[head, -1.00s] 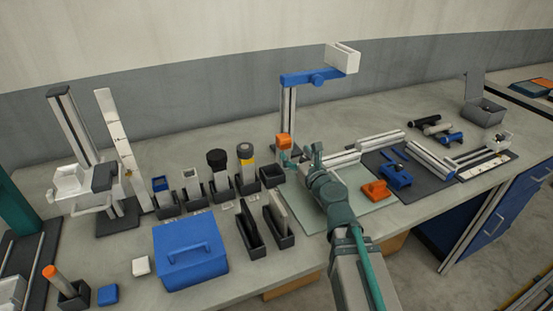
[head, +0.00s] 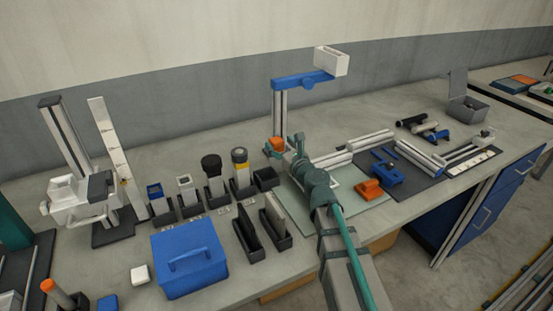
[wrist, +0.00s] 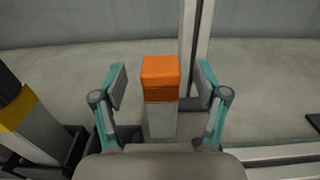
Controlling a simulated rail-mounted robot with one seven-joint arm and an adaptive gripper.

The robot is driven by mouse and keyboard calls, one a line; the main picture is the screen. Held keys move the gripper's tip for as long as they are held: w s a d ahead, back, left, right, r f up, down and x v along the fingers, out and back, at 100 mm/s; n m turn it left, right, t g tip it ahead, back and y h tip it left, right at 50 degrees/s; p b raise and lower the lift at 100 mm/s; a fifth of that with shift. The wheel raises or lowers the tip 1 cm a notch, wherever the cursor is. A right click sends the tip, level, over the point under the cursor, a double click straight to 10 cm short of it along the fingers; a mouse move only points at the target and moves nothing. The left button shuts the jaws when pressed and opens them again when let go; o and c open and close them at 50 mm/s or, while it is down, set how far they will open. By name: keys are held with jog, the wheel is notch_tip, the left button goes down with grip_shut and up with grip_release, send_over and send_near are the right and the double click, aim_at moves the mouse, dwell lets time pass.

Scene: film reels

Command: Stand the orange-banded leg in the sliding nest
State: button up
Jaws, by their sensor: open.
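The orange-banded leg (wrist: 160,100) stands upright in the wrist view, a grey square post with an orange top. In the head view its orange top (head: 275,144) shows by the foot of the blue-armed stand, with its lower part hidden. My gripper (wrist: 162,72) is open, with one finger on each side of the orange top and visible gaps between. In the head view my arm hides much of the area around the leg. I cannot tell for sure which part is the sliding nest; a blue carriage-like block (head: 388,176) sits on the dark mat.
A stand with a blue arm (head: 302,79) rises behind the leg. A yellow-banded post (head: 240,170) and other holders stand to the left. An empty dark holder (head: 266,178) is close by. An orange block (head: 369,188) and pale rails (head: 368,141) lie to the right.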

jog(key=x, duration=0.3)
grip_shut()
dwell(0.4)
